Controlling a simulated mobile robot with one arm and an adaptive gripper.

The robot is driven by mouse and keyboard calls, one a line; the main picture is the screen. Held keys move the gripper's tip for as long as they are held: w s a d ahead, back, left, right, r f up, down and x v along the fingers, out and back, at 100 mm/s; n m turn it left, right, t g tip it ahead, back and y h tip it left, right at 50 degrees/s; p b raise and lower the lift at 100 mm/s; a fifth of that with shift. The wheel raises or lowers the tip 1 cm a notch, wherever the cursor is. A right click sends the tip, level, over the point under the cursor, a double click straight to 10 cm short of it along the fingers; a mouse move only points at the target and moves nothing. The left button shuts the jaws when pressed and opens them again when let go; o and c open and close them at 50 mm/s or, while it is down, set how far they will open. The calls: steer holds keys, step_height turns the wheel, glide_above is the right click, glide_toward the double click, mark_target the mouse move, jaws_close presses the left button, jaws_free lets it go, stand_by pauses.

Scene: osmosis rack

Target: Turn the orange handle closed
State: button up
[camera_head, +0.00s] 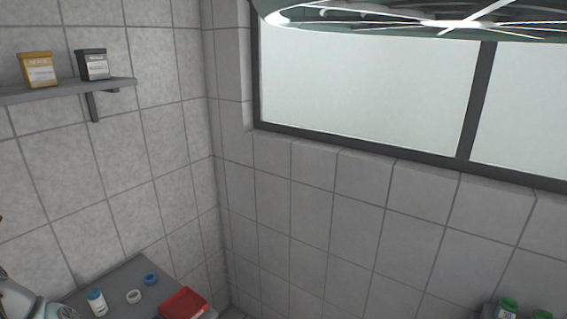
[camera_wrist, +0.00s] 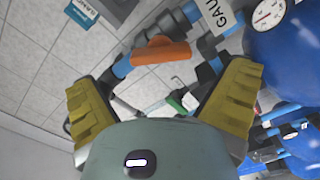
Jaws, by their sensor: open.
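The orange handle (camera_wrist: 161,54) shows in the wrist view, just beyond my fingertips and a little above the middle. It lies roughly crosswise on a dark and blue pipe fitting. My gripper (camera_wrist: 165,92) is open, with its two yellow-padded fingers spread left and right. The handle appears beyond the gap between them, and nothing is held. I cannot tell how far the handle is from the fingers. The head view shows neither the handle nor the gripper's fingers.
In the wrist view, blue tanks (camera_wrist: 285,50) with a round gauge (camera_wrist: 268,14) and pipes crowd the right side. The head view shows a tiled corner, a shelf (camera_head: 65,90) with two boxes, a grey table (camera_head: 128,272) with small items, and a window (camera_head: 365,90).

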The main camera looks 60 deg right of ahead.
steer(key=shift+w, duration=2.6)
steer(key=shift+b, duration=0.35)
steer(key=c, duration=1.1)
